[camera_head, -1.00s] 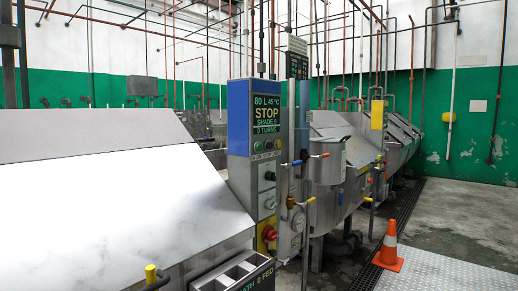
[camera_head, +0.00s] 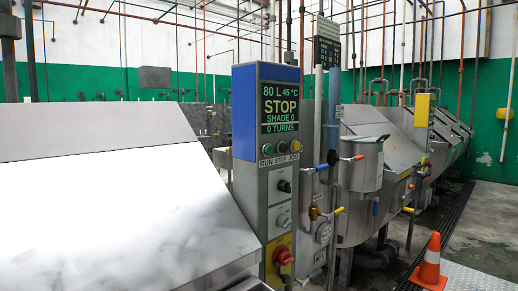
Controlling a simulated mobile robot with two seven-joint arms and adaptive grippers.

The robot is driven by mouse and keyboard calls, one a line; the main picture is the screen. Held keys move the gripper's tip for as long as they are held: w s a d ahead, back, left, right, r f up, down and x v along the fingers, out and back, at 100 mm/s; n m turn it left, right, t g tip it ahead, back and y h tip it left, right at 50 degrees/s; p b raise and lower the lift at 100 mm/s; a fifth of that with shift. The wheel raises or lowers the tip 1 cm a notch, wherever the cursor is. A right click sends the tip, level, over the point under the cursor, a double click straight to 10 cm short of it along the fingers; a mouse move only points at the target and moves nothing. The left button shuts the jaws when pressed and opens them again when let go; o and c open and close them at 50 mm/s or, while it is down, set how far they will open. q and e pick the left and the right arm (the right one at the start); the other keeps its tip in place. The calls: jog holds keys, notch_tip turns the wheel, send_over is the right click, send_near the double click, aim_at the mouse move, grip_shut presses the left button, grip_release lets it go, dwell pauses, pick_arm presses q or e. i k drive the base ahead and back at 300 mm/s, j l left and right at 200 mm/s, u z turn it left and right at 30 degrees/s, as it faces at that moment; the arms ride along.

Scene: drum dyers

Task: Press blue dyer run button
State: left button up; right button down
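The blue dyer's control column (camera_head: 243,115) stands near the middle of the head view, with a blue top and side. Its dark screen (camera_head: 281,108) reads "80 L 45 °C", "STOP", "SHADE 0", "0 TURNS". Below the screen is a row of buttons labelled RUN, STOP, JOG. The run button (camera_head: 268,149) is the left one and looks green; a yellowish jog button (camera_head: 295,146) is at the right. Neither of my grippers shows in the head view.
A large pale metal dyer hood (camera_head: 110,205) fills the left foreground. To the column's right are pipes with coloured valve handles and a steel tank (camera_head: 362,165). An orange cone (camera_head: 430,262) stands at the lower right beside a floor grate. Open floor lies at the right.

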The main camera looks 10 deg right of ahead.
aim_at(270, 150)
jog(key=i+l+u, duration=0.35)
jog(key=l, duration=0.25)
jog(key=i+l+u, duration=0.15)
jog(key=l, duration=0.2)
jog(key=i, duration=0.05)
